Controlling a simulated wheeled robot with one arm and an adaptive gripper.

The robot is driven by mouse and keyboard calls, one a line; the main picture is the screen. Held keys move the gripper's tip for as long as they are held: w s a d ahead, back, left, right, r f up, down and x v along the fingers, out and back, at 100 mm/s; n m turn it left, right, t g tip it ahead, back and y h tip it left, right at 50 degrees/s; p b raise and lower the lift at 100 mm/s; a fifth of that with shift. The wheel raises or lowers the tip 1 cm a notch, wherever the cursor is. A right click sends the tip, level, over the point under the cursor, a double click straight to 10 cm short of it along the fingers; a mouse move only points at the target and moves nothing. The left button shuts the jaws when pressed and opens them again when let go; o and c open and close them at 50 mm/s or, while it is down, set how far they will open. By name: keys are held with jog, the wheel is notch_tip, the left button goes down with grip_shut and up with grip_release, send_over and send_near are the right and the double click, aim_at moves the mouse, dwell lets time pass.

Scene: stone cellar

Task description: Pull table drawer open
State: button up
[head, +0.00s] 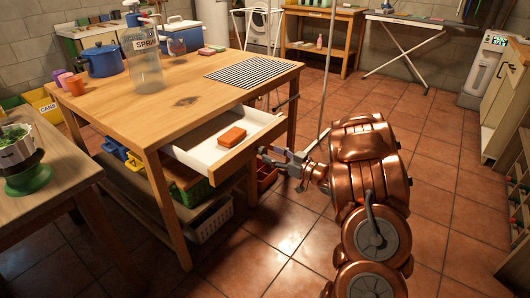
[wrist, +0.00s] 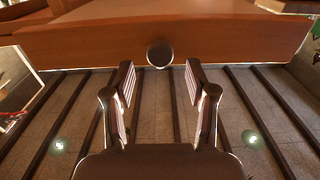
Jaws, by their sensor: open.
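The wooden table (head: 150,100) stands at the left in the head view. Its drawer (head: 262,117) is partly out, with a white inside and an orange block (head: 231,137) in it. In the wrist view the wooden drawer front (wrist: 90,45) spans the top, with a round dark knob (wrist: 160,53) at its middle. My gripper (head: 268,157) is just in front of the drawer front. In the wrist view my gripper (wrist: 160,75) is open, with its fingers to either side of the knob's line and the knob just beyond the tips. I cannot tell whether they touch.
A spray bottle (head: 144,65), a blue pot (head: 102,60) and a striped mat (head: 248,70) are on the tabletop. A white basket (head: 210,222) is on the lower shelf. A side table (head: 50,180) stands at the left. The tiled floor (head: 270,240) in front of the drawer is mostly free.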

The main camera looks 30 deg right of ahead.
jog(key=v, duration=0.7)
dwell(0.6)
